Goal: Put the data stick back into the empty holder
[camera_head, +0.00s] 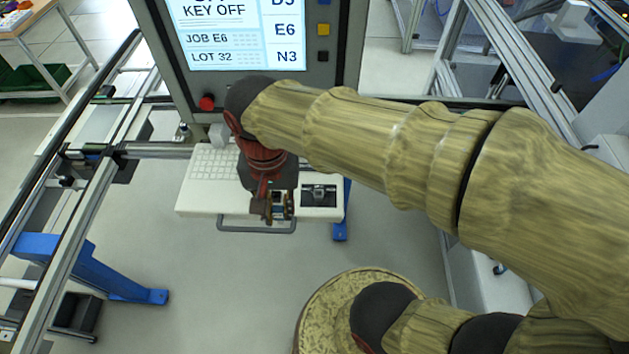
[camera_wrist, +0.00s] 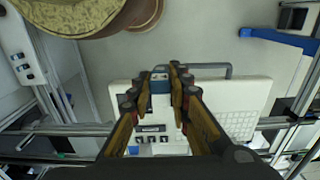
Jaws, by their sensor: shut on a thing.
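My gripper (camera_head: 275,208) is over the front edge of the white keyboard shelf, fingers pointing down. In the wrist view my gripper (camera_wrist: 160,84) has its fingertips closed on a small blue-grey piece, the data stick (camera_wrist: 160,86). The fingers cover most of the stick, and in the head view I cannot make it out clearly.
The shelf (camera_head: 200,202) has a keyboard (camera_head: 212,163) at left and a grey handle (camera_head: 240,229) along its front. A screen (camera_head: 235,35) reading KEY OFF stands behind, with a red button (camera_head: 207,102) below. Metal rails (camera_head: 75,225) run at left. The floor in front is clear.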

